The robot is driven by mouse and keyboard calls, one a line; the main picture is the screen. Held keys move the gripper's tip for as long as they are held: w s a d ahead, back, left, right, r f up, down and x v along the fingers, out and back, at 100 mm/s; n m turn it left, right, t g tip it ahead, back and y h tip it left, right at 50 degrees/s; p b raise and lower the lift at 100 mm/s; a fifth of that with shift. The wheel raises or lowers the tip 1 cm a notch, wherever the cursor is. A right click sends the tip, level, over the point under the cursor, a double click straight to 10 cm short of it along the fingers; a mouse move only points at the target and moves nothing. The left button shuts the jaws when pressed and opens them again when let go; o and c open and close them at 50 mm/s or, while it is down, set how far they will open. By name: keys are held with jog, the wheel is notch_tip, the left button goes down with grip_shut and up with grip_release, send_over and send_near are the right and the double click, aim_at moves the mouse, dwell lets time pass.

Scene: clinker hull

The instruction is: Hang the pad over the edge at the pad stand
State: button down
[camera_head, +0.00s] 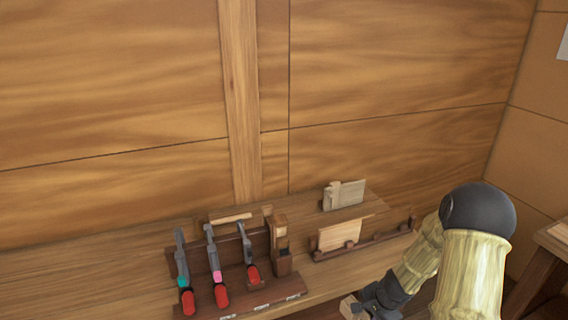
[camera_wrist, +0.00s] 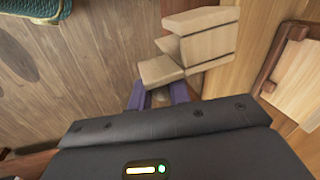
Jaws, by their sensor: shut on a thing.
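My gripper (camera_wrist: 158,97) is shut on a pale wooden pad (camera_wrist: 208,42), a stepped block with a plate-like part, which sticks out beyond the purple fingers in the wrist view. In the head view my gripper (camera_head: 366,303) is low at the bottom edge, in front of the bench, with a bit of the pad (camera_head: 350,307) showing. A similar pale wooden piece (camera_head: 345,195) stands upright at the back of the bench. In front of it is a dark low rail (camera_head: 378,242) with posts and a light board (camera_head: 340,234). I cannot tell which of these is the pad stand.
A dark wooden rack (camera_head: 262,298) holds several clamps with red handles (camera_head: 221,296) on the bench, left of the rail. A panelled wooden wall (camera_head: 380,60) rises behind the bench. Bare bench top (camera_head: 110,285) lies to the left. Another table (camera_head: 556,232) is at the right edge.

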jog(key=a+f+n+g+y, duration=0.1)
jog(key=a+f+n+g, duration=0.2)
jog(key=a+f+n, duration=0.4)
jog(key=a+n, duration=0.2)
jog(key=n, duration=0.3)
jog(key=shift+s+a+f+y, duration=0.2)
jog(key=shift+s+f+y, duration=0.1)
jog(key=shift+y, duration=0.1)
jog(key=w+r+m, duration=0.1)
jog(key=w+r, duration=0.2)
jog(key=r, duration=0.4)
jog(key=w+r+m, duration=0.2)
jog(key=w+r, duration=0.1)
jog(key=r, duration=0.4)
jog(key=shift+w+r+t, duration=0.15)
jog(key=shift+w+t, duration=0.2)
jog(key=shift+t, duration=0.05)
